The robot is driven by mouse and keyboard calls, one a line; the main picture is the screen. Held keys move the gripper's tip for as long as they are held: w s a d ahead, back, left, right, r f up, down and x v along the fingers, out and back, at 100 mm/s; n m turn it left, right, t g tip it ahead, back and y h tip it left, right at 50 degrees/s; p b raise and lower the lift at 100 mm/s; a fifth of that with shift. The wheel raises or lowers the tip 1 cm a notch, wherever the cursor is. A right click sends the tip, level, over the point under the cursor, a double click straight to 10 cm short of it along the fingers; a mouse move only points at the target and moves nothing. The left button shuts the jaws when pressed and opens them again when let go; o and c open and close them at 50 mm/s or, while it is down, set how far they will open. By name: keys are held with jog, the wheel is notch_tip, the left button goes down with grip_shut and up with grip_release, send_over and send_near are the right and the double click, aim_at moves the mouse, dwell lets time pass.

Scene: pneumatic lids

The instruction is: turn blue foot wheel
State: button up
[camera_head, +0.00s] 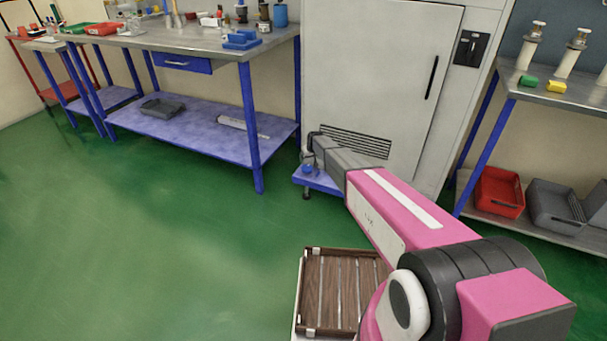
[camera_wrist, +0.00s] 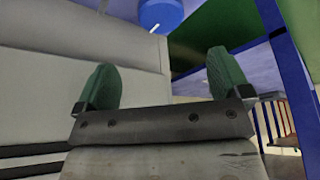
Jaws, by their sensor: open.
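The blue foot wheel (camera_head: 308,169) is at the lower left corner of a tall light grey cabinet (camera_head: 375,70), close to the end of my arm. In the wrist view, a round blue wheel (camera_wrist: 161,14) is at the top, cut off by the picture edge. A thin pale rod shows below it. My gripper (camera_wrist: 163,82) is open, with two green fingertips wide apart and nothing between them. The wheel lies beyond the fingertips and appears apart from them. In the head view my arm hides most of the gripper.
The cabinet stands on a blue base (camera_head: 320,181) low over the green floor (camera_head: 150,240). A blue-legged workbench (camera_head: 190,38) with a lower shelf stands to the left. Another bench (camera_head: 580,95) with red and grey bins is at the right. A slatted wooden rack (camera_head: 340,290) is in front.

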aim_at(307, 168)
jog(key=x, duration=1)
jog(key=shift+a+f, duration=0.15)
jog(key=shift+f, duration=0.2)
jog(key=c, duration=0.9)
